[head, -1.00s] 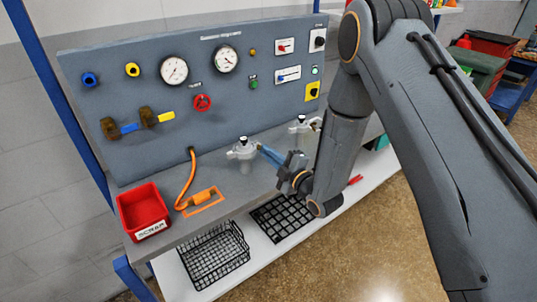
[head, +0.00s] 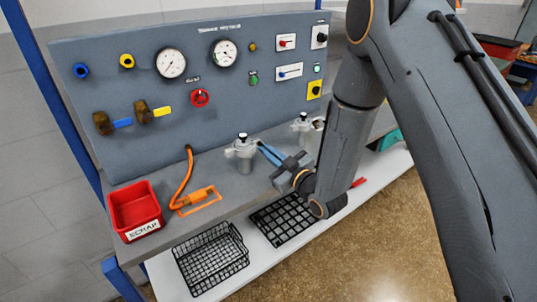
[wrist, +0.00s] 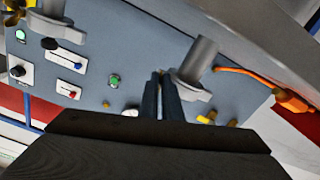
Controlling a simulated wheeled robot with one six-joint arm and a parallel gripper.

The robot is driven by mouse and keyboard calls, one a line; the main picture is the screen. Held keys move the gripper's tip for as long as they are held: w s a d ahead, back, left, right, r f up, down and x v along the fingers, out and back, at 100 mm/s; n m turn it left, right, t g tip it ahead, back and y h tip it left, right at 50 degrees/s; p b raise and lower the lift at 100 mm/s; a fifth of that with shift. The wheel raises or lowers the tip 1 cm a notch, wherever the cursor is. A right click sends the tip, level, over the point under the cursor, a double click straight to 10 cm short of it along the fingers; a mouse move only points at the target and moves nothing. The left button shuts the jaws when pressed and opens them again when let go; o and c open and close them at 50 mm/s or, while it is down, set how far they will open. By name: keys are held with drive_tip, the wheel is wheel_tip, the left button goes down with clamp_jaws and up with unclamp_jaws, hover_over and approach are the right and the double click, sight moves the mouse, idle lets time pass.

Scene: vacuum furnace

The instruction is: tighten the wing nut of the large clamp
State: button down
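Two grey clamps with black-topped studs stand on the bench. The nearer one (head: 242,150) looks larger; the other (head: 303,126) is farther right. Their wing nuts are too small to make out clearly. My gripper (head: 263,147) reaches from the right, its two blue fingers with their tips close beside the nearer clamp's upper part. In the wrist view my fingers (wrist: 161,82) show a narrow gap with no part clearly held, and the grey clamp (wrist: 196,65) is just right of the tips. I cannot tell whether they touch.
A red scrap bin (head: 135,209) and an orange connector (head: 194,197) on a hose are on the bench at left. The blue-grey panel (head: 110,75) with gauges and valve handles stands behind. A wire basket (head: 211,259) and black grid (head: 283,220) are below.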

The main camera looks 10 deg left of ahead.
drive_tip(key=shift+m+b, duration=0.45)
drive_tip(key=shift+m, duration=1.15)
drive_tip(key=c, duration=1.9)
unclamp_jaws()
drive_tip(key=shift+c, duration=0.2)
drive_tip(key=shift+s+a, duration=0.1)
drive_tip(key=shift+a, duration=0.05)
